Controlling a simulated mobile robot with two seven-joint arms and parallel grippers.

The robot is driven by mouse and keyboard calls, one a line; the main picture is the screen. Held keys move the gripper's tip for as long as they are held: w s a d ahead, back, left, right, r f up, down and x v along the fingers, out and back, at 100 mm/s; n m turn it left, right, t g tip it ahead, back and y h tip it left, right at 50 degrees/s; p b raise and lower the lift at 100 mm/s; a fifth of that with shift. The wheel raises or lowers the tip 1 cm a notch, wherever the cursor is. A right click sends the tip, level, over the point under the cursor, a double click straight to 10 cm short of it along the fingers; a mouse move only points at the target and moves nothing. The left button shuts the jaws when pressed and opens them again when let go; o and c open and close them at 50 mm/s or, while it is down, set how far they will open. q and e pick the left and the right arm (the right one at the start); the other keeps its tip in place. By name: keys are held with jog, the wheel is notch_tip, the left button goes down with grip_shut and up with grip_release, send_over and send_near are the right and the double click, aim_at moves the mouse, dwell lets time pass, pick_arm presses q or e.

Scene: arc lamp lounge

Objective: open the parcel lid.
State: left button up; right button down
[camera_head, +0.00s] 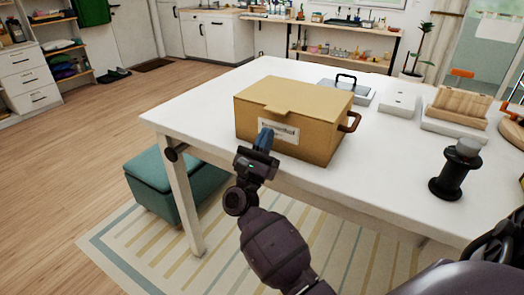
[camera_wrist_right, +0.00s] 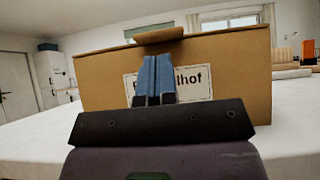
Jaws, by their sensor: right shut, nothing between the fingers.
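A brown cardboard parcel (camera_head: 270,127) stands on the white table, with a printed label on its front and a brown handle (camera_head: 349,122) on its right side. Its lid (camera_head: 296,95) is shut, with a small flap (camera_head: 279,112) sticking out over the front edge. My right gripper (camera_head: 265,137) is shut and empty, in front of the parcel's label and below the flap. In the right wrist view the closed blue fingers (camera_wrist_right: 157,78) point up at the box front, just under the flap (camera_wrist_right: 158,36); I cannot tell whether they touch it. My left gripper is not in view.
The white table (camera_head: 205,98) has free room left of the parcel. A grey case with a black handle (camera_head: 346,88), a white box (camera_head: 400,102), a wooden block (camera_head: 460,105) and a black cylindrical object (camera_head: 455,170) stand to the right. A teal stool (camera_head: 165,178) is below the left edge.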

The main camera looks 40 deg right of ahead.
jog(key=x, duration=0.3)
jog(key=shift+r, duration=0.1)
dwell(0.3)
